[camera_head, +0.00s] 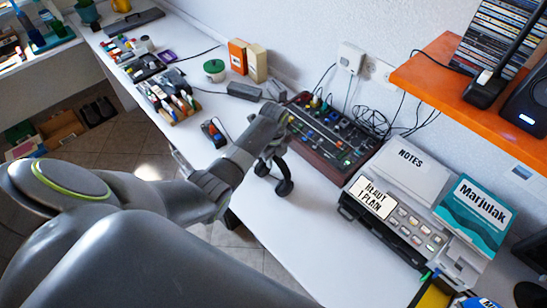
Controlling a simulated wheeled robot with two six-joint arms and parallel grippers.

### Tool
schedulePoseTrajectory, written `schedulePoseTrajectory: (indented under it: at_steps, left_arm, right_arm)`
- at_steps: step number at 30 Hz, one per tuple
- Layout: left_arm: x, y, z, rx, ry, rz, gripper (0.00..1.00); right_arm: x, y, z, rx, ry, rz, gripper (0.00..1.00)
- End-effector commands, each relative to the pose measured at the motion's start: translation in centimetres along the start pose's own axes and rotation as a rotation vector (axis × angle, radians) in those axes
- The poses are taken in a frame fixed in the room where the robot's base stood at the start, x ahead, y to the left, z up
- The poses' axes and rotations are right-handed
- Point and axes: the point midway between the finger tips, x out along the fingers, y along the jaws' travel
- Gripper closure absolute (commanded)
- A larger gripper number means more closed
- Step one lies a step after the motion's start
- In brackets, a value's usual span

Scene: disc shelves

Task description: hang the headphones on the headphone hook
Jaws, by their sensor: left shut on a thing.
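My left gripper (274,128) is over the white desk, just in front of the dark mixer-like box. It is shut on the black headphones (284,184), whose ear cups hang below it above the desk. The headband is mostly hidden by the gripper. I cannot make out the headphone hook in this view. My right gripper is not in view.
A mixer-like box (345,150) with knobs and cables stands behind the gripper. A printer (385,238) with notes and a teal book (475,218) is at right. An orange shelf (440,65) juts from the wall. The front desk strip (290,235) is clear.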

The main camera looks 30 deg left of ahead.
Motion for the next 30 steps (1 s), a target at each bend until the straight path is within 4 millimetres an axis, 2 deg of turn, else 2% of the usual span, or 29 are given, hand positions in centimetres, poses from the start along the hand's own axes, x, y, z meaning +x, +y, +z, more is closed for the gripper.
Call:
schedulePoseTrajectory:
  at_steps: [11, 12, 17, 25, 30]
  left_arm:
    - [0.4, 0.0, 0.0, 0.0, -0.001, -0.001, 1.0]
    - [0.4, 0.0, 0.0, 0.0, 0.0, 0.0, 0.74]
    - [0.3, 0.0, 0.0, 0.0, 0.0, 0.0, 0.55]
    - [0.2, 0.0, 0.0, 0.0, -0.001, 0.0, 0.55]
    - [-0.9, -0.1, 0.1, 0.001, -0.002, -0.003, 0.55]
  right_arm:
    - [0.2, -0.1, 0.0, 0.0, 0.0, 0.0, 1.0]
    - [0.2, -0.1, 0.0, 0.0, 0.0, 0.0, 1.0]
    - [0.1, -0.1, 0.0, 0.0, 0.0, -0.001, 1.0]
    - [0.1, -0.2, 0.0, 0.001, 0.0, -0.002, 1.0]
    - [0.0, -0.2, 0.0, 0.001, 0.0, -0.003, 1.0]
